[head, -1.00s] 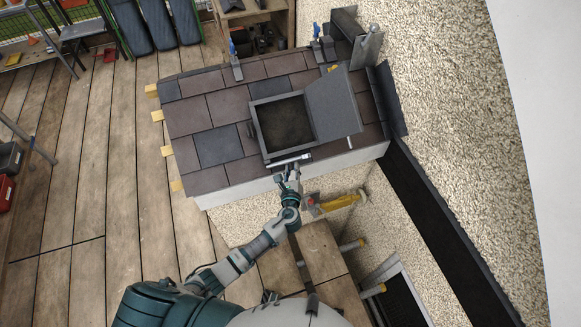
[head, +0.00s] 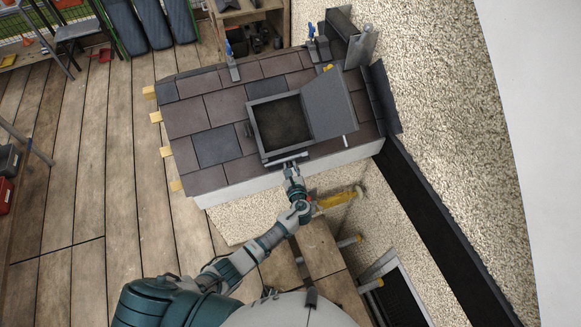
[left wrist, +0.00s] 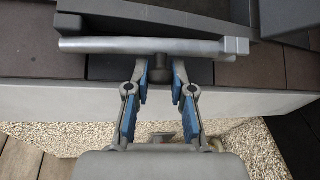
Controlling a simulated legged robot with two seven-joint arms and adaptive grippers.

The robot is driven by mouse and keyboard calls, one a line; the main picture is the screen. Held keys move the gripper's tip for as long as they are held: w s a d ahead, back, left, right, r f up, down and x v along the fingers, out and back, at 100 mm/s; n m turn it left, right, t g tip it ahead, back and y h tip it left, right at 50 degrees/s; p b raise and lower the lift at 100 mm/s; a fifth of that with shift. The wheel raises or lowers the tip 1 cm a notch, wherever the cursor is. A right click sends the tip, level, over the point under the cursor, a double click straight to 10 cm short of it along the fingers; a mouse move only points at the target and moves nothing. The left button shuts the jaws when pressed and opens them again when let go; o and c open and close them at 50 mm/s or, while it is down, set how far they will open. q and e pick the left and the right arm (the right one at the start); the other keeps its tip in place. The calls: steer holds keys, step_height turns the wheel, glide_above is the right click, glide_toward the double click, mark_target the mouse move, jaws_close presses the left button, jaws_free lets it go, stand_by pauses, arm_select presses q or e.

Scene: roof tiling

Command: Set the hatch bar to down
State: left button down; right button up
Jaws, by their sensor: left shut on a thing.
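The hatch bar (left wrist: 140,46) is a pale metal bar lying across the front of the roof hatch, roughly level in the left wrist view, with a squared block at its right end. It also shows in the head view (head: 273,161). A dark knob (left wrist: 160,70) sticks out below its middle. My left gripper (left wrist: 160,82) has its blue-padded fingertips on either side of this knob and is shut on it. The hatch frame (head: 256,127) is dark grey with its lid (head: 327,103) swung open to the right. My right gripper is not in view.
Slate tiles (head: 215,146) surround the hatch on the sloped roof. A pebbled wall (head: 440,110) and dark gutter (head: 430,220) are on the right. A yellow-handled tool (head: 338,199) is below the roof edge. Wooden decking (head: 100,190) lies open to the left.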

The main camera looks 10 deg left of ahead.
arm_select(q)
steer(key=c, duration=1)
jaws_free()
steer(key=shift+c, duration=0.2)
steer(key=v, duration=1.2)
